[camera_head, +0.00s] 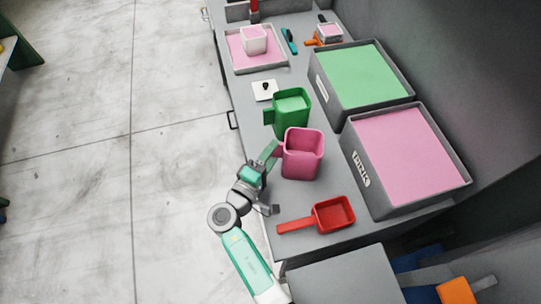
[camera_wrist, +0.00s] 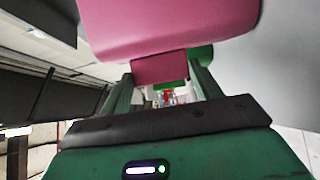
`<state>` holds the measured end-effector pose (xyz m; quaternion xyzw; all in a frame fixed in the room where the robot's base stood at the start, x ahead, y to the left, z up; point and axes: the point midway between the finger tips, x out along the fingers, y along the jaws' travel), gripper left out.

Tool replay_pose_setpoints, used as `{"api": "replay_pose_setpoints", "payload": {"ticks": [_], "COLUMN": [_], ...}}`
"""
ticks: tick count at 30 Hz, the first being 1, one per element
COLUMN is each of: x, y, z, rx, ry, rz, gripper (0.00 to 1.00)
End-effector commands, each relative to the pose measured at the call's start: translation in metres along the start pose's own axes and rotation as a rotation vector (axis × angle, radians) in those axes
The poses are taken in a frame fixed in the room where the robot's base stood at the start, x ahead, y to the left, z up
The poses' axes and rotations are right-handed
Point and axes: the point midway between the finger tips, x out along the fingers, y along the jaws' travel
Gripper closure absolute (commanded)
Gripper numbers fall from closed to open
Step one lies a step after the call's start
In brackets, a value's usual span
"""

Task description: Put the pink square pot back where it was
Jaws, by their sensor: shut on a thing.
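The pink square pot (camera_head: 303,160) is upright at the near part of the grey bench, between the green pot and the red scoop. My gripper (camera_head: 272,152) comes from its left and is shut on its handle. In the wrist view the pink pot (camera_wrist: 170,22) fills the top, and its handle (camera_wrist: 160,67) sits between the two fingers of my gripper (camera_wrist: 163,82). I cannot tell whether the pot's base touches the bench.
A green pot (camera_head: 291,108) stands just behind. A red scoop (camera_head: 333,214) lies in front. A bin of pink material (camera_head: 364,182) and a bin of green material (camera_head: 330,97) line the right side. A tray (camera_head: 238,67) holding a pale pot (camera_head: 254,40) is at the back.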

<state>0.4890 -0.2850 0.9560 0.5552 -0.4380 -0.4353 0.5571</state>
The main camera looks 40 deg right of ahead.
Motion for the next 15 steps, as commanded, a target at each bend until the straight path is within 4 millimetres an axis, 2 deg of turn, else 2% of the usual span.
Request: {"api": "replay_pose_setpoints", "payload": {"ticks": [7,8,9,11,15], "x": [0.0000,0.0000,0.0001,0.0000,0.0000], "y": [-0.0031,-0.0021,-0.0015,-0.0014,-0.0013], "z": [-0.0003,-0.0002,-0.0002,-0.0002,-0.0002], "rx": [0.001,0.001,0.001,0.001,0.001], "ry": [0.000,0.000,0.000,0.000,0.000], "rz": [0.001,0.001,0.000,0.000,0.000], "gripper": [0.63,0.33,0.25,0.15,0.15]}}
